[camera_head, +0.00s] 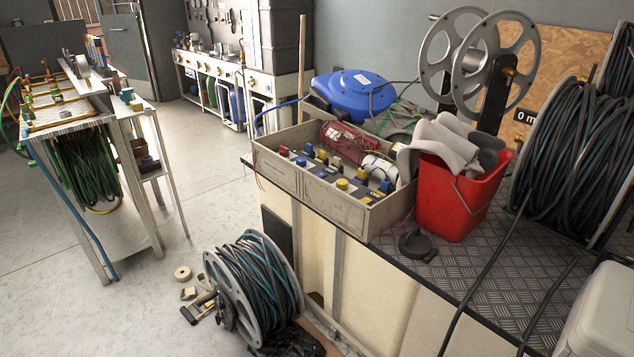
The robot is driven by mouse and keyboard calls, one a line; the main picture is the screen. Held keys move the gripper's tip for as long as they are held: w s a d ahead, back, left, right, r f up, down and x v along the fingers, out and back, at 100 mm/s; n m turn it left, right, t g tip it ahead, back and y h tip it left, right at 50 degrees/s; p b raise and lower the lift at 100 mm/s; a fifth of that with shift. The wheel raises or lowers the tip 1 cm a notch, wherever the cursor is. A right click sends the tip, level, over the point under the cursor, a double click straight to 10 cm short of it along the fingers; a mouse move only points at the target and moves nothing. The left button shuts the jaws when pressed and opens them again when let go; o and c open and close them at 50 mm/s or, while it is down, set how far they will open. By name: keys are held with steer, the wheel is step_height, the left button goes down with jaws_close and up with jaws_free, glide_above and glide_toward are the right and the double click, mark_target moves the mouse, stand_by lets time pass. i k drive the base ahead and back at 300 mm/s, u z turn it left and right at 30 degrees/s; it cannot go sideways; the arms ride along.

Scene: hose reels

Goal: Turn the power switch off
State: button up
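I cannot make out a clear power switch in the head camera view. A grey open tray (345,210) on the bench holds several small red, blue and yellow fittings, too small to tell apart well. A round black part (417,245) lies flat on the bench in front of the red bucket; I cannot tell what it is. My gripper is not in view.
The bench (490,275) also carries a red bucket (455,195) with grey cloths, a blue reel (352,93), an empty metal reel (480,60) and large hose reels (580,160). A hose reel (258,290) stands on the floor. Floor (205,195) between the tables is clear.

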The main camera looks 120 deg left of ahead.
mark_target(283, 152)
steer(key=u, duration=1.1)
steer(key=k, duration=0.2)
steer(key=u, duration=2.4)
steer(key=i, duration=0.95)
steer(key=u, duration=0.5)
steer(key=i, duration=0.5)
steer(key=u, duration=0.5)
